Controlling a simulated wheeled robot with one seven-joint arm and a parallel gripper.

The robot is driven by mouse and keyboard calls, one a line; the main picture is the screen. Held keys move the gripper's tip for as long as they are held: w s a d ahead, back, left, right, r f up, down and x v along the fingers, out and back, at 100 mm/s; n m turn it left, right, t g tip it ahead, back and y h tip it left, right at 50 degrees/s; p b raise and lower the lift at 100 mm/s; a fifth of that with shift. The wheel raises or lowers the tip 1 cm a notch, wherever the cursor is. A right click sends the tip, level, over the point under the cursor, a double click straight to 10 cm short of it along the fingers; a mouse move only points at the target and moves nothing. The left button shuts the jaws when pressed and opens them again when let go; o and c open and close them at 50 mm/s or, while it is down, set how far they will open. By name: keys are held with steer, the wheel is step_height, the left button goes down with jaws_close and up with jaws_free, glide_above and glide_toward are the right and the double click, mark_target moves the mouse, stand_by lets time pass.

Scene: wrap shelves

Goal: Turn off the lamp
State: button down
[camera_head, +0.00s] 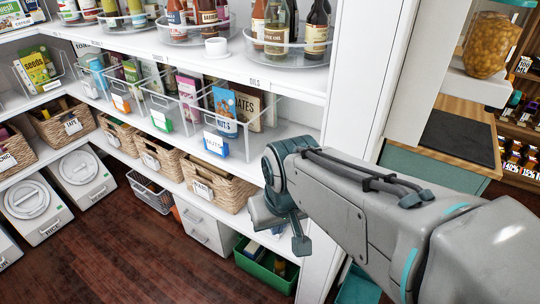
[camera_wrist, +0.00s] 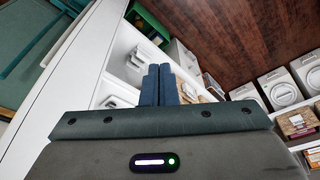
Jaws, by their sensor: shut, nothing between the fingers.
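I see no lamp or lamp switch in either view. My gripper (camera_head: 300,243) hangs in front of the right end of the pantry shelves in the head view, partly hidden by my arm. In the wrist view, the two dark blue fingers of my gripper (camera_wrist: 160,70) stand side by side, pressed together with nothing between them. The fingers point toward the lower shelf area and touch nothing that I can make out.
White shelves hold bottles on turntables (camera_head: 290,62), clear bins of packets (camera_head: 222,110) and wicker baskets (camera_head: 215,185). A green crate (camera_head: 265,268) sits low near my gripper. A white upright panel (camera_head: 360,75) stands right. The dark wood floor (camera_head: 110,255) is open at left.

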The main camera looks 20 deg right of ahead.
steer(key=w+a+f+m+t+y+p, duration=0.1)
steer(key=w+a+f+m+t, duration=0.15)
steer(key=w, duration=0.55)
steer(key=w+a+f+m+t+p, duration=0.1)
steer(key=w+m+t, duration=0.15)
steer(key=w, duration=0.65)
steer(key=w+d+f+m+h+p, duration=0.1)
steer(key=d+m+h, duration=0.4)
steer(key=d+h, duration=0.6)
steer(key=shift+w+d+f+h+p, duration=0.3)
steer(key=shift+w+d+f, duration=0.45)
steer(key=shift+d, duration=0.05)
